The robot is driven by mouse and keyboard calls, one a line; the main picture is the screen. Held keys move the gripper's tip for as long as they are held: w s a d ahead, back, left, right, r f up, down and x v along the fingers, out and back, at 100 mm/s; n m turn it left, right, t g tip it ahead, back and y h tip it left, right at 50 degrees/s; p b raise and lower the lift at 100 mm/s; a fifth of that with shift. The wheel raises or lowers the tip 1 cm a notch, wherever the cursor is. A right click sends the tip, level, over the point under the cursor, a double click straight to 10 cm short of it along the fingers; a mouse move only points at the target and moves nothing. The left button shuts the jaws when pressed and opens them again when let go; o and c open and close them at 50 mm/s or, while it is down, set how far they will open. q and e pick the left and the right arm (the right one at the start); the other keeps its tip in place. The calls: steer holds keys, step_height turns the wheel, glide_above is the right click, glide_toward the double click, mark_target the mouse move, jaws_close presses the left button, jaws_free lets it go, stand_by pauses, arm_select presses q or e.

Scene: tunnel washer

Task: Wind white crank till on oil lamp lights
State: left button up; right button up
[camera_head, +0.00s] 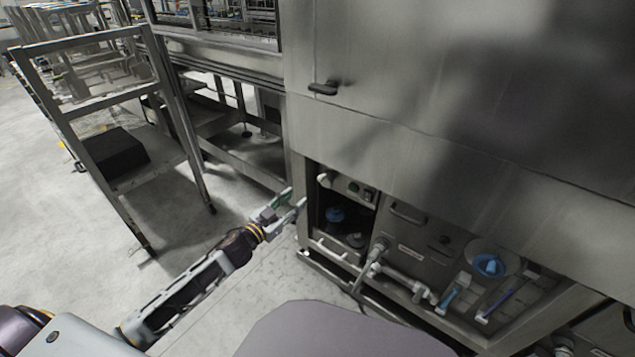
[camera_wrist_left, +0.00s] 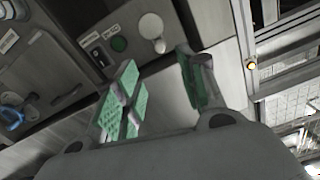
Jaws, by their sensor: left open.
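The white crank (camera_head: 327,179) is at the upper left of the small panel over an open bay in the steel machine. In the left wrist view it shows as a pale round knob with a short stem (camera_wrist_left: 150,26). A green round lamp or button (camera_wrist_left: 119,44) sits beside it; whether it is lit I cannot tell, and its label is unreadable. My left gripper (camera_head: 293,198) is open and empty, just left of the crank in the head view. Its green-padded fingers (camera_wrist_left: 157,66) point toward the panel, apart from the crank. My right gripper is out of view.
A bar handle (camera_head: 407,213), pipes (camera_head: 405,281) and a blue funnel-like part (camera_head: 489,264) lie to the right. A door handle (camera_head: 323,88) juts out above. Floor on the left is open beside a metal frame (camera_head: 176,100).

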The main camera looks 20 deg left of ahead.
mark_target(320, 179)
arm_select(q)
steer(key=shift+r, duration=0.1)
steer(key=shift+w+d, duration=0.1)
steer(key=shift+w, duration=0.1)
steer(key=b+x, duration=0.2)
steer(key=x, duration=0.7)
steer(key=shift+w+d, duration=0.1)
steer(key=shift+w, duration=0.15)
steer(key=shift+b+x, duration=0.75)
steer(key=shift+x, duration=1.1)
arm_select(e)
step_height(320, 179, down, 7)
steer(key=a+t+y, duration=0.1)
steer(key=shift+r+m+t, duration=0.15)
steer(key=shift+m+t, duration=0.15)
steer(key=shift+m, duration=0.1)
arm_select(q)
steer(key=shift+w, duration=0.1)
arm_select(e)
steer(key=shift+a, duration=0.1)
arm_select(q)
steer(key=shift+c, duration=0.2)
